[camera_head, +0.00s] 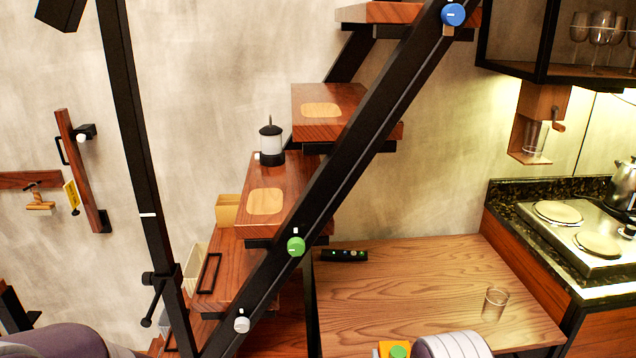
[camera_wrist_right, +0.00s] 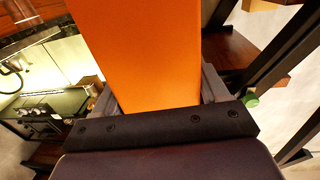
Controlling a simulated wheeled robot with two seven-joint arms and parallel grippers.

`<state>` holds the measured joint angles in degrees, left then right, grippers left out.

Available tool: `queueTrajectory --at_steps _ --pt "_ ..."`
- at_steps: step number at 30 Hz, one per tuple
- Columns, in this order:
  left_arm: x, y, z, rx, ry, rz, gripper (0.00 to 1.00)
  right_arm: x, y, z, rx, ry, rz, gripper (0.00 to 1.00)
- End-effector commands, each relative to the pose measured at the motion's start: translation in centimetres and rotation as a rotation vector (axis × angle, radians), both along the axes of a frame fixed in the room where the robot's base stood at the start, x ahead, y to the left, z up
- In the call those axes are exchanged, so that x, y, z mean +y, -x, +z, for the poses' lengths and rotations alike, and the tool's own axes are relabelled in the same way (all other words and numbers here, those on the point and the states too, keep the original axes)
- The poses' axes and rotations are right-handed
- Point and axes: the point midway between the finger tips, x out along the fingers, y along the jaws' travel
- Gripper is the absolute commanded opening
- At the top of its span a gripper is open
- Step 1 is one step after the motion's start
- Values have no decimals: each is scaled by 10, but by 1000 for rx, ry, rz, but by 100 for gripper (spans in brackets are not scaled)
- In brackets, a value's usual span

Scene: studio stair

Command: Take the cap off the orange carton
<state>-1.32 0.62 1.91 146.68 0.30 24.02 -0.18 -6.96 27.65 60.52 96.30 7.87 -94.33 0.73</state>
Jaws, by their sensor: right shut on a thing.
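The orange carton (camera_head: 394,345) shows at the bottom edge of the head view, with its green cap (camera_head: 398,352) on its top. Only the upper end of the carton is in that view. In the right wrist view the carton (camera_wrist_right: 145,50) fills the middle, between the dark fingers of my right gripper (camera_wrist_right: 158,95), which is shut on it. In the head view my right gripper (camera_head: 398,349) is mostly cut off by the bottom edge. My left gripper is out of view. The carton's base and what is under it are hidden.
A wooden table (camera_head: 410,280) holds a dark bar with knobs (camera_head: 344,255) and a clear glass (camera_head: 495,303); its middle is clear. A hob counter (camera_head: 575,230) stands right.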

Motion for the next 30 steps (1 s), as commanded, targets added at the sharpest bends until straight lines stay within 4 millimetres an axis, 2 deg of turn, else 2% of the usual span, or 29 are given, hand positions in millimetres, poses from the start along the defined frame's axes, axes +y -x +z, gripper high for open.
queueTrajectory --at_steps 3,6,12,16,20,27,30 --pt "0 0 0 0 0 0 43 -1 15 -19 -1 0 67 0" --pt "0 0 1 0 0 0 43 -11 24 -28 -4 0 55 0" --pt "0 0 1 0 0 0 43 -27 28 -30 -6 1 17 0" --pt "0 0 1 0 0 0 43 -21 30 -33 -4 2 44 0" --pt "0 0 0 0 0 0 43 5 39 -41 -2 1 173 0" --pt "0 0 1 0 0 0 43 75 65 -62 -5 0 524 0" --pt "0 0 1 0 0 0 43 97 74 -69 -4 -1 635 0"
